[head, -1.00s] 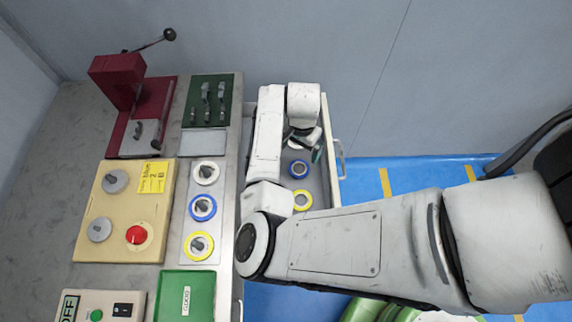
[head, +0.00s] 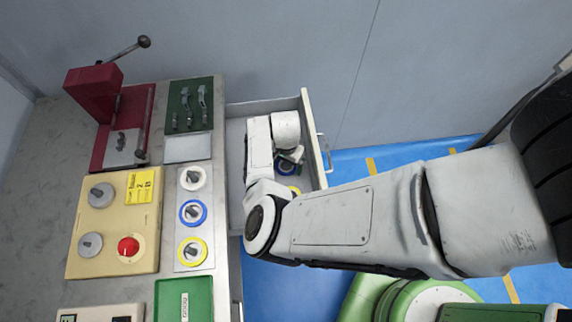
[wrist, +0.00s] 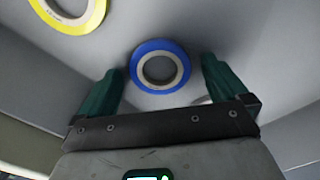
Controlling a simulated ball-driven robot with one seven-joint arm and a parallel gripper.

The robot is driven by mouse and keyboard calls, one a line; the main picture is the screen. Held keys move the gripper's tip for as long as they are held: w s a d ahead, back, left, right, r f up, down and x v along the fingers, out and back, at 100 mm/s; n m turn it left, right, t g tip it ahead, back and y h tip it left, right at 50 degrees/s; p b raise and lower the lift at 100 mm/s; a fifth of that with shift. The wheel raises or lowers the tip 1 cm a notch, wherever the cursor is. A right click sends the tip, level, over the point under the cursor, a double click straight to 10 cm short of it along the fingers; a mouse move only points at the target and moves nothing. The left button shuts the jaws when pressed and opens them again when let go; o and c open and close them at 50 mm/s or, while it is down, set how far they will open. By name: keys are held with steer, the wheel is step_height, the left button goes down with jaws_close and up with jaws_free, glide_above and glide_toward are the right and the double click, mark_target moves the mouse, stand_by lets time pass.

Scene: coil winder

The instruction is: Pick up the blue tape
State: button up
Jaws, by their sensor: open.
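A blue tape roll (wrist: 137,80) lies flat in the open drawer and shows between my two fingers in the wrist view. In the head view my gripper (head: 292,157) is inside the drawer, largely covered by my wrist. Another blue roll (head: 193,213) sits on a peg on the bench plate.
A yellow tape roll (wrist: 72,12) lies in the drawer beside the blue one; a pale round edge (wrist: 203,101) shows near the right finger. The drawer's walls (head: 316,140) surround my gripper. White (head: 193,179) and yellow (head: 192,252) rolls sit on bench pegs.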

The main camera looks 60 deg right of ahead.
steer(key=shift+c, duration=0.3)
steer(key=c, duration=1)
steer(key=shift+c, duration=0.2)
